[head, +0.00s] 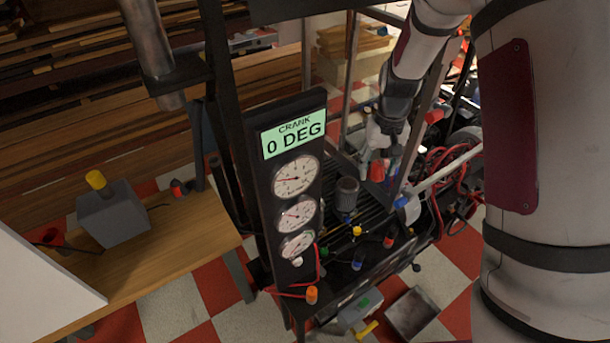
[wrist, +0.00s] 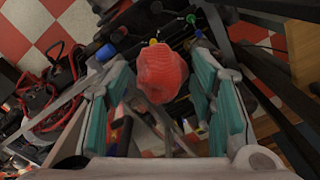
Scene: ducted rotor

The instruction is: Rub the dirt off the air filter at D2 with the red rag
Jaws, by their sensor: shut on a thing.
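My gripper (head: 382,158) hangs over the engine stand at the right of the gauge panel in the head view. In the wrist view my gripper (wrist: 155,75) has its two teal-padded fingers on either side of a bunched red rag (wrist: 163,73) and is shut on it. The rag also shows as a small red patch (head: 377,172) below the gripper in the head view. A dark grey ribbed cylinder (head: 347,194), apparently the air filter, stands upright to the left of and below the rag, apart from it. I cannot make out a D2 label or dirt on it.
The gauge panel (head: 292,190), reading "CRANK 0 DEG", stands left of the cylinder. Dark frame posts (head: 303,60) rise near the stand. Red cables (head: 450,170) lie at the right. A wooden bench (head: 170,250) with a grey box (head: 112,214) is at the left.

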